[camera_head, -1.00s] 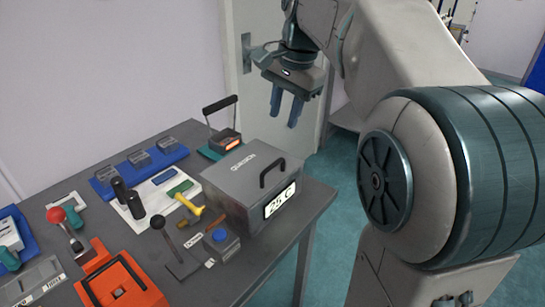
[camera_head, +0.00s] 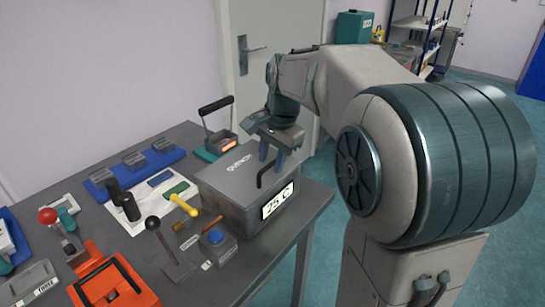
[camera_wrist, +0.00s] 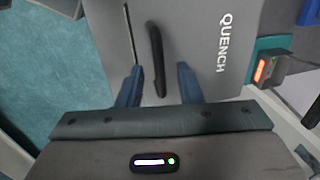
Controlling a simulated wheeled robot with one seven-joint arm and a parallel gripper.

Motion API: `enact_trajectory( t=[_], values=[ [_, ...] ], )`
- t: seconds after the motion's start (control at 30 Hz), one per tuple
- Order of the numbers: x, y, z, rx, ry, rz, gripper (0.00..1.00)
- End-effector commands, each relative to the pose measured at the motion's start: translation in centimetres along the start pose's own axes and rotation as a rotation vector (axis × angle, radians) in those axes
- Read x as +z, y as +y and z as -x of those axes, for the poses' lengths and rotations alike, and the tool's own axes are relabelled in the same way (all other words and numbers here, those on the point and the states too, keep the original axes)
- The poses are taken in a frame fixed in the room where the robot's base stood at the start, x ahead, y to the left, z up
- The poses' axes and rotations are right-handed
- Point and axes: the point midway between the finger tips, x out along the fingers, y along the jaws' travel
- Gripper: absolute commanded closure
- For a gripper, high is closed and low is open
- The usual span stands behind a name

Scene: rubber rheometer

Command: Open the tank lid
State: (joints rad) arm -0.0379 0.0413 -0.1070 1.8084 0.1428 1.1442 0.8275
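The tank is a grey box marked QUENCH (camera_head: 222,185), with a 25 C display on its front side, on the table's right end. Its lid is shut. The lid's dark bar handle (camera_head: 260,177) shows partly in the head view, and in the wrist view the handle (camera_wrist: 156,55) runs up between my fingers. My gripper (camera_head: 272,160) is over the lid, pointing down. In the wrist view my gripper (camera_wrist: 159,70) is open, with one blue finger on each side of the handle and visible gaps. I cannot tell how far above the lid the fingertips are.
A small device with a raised black handle and orange light (camera_head: 222,144) stands behind the tank. A lever (camera_head: 160,235), a blue-button box (camera_head: 216,240), a yellow-handled tool (camera_head: 184,205) and an orange frame (camera_head: 113,284) lie to the left. Open floor is on the right.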

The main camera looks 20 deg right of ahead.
Motion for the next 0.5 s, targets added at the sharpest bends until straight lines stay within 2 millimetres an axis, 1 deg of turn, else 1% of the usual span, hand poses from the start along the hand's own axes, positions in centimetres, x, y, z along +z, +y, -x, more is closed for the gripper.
enact_trajectory(
  t=[0.13, 0.23, 0.27, 0.5],
  values=[
    [0.00, -0.01, 0.01, 0.000, 0.000, 0.000, 0.67],
    [0.00, -0.01, 0.02, 0.000, 0.000, 0.000, 0.95],
    [0.00, -0.01, 0.03, 0.000, 0.000, 0.000, 1.00],
    [-0.01, -0.10, 0.17, 0.002, 0.000, 0.001, 1.00]
  ],
)
